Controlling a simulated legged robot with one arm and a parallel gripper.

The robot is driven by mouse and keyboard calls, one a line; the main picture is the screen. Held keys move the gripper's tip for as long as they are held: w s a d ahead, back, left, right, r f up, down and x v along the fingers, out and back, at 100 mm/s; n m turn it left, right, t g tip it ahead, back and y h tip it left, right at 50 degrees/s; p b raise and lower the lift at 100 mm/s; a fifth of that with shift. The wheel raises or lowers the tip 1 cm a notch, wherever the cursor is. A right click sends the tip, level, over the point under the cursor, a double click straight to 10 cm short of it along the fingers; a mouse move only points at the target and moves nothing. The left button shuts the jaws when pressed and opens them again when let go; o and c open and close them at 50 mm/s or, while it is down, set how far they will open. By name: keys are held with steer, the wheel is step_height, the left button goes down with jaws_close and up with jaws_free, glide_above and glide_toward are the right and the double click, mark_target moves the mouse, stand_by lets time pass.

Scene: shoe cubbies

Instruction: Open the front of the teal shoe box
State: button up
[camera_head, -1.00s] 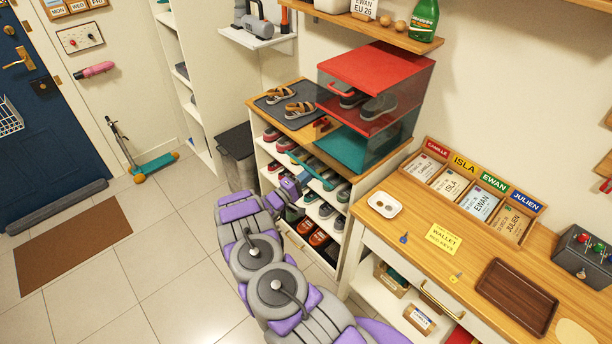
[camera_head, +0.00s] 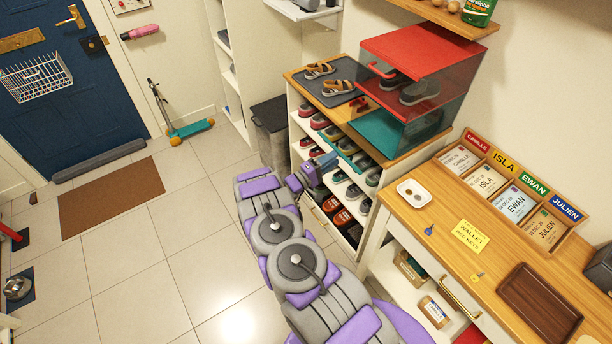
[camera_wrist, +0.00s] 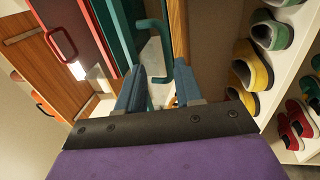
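The teal shoe box (camera_head: 400,130) sits on the cabinet top, under the red shoe box (camera_head: 412,52); its side is see-through. In the wrist view, a teal frame (camera_wrist: 116,30) lies beside the red front, with a bent teal handle (camera_wrist: 167,45) reaching towards the cabinet's wooden edge. My gripper (camera_head: 318,160) is by the strip. Its two blue fingers (camera_wrist: 158,88) are apart, with the handle at their tips; contact is unclear.
Shelves with several shoes (camera_head: 340,176) lie right below my gripper. Sandals on a grey mat (camera_head: 325,88) are left of the boxes. A red handle (camera_wrist: 60,42) sticks out close to the teal frame. A wooden desk (camera_head: 440,225) stands right; the floor at left is open.

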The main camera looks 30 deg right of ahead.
steer(key=p+v, duration=0.1)
steer(key=v, duration=1.2)
steer(key=shift+a, duration=0.15)
steer(key=shift+c, duration=0.4)
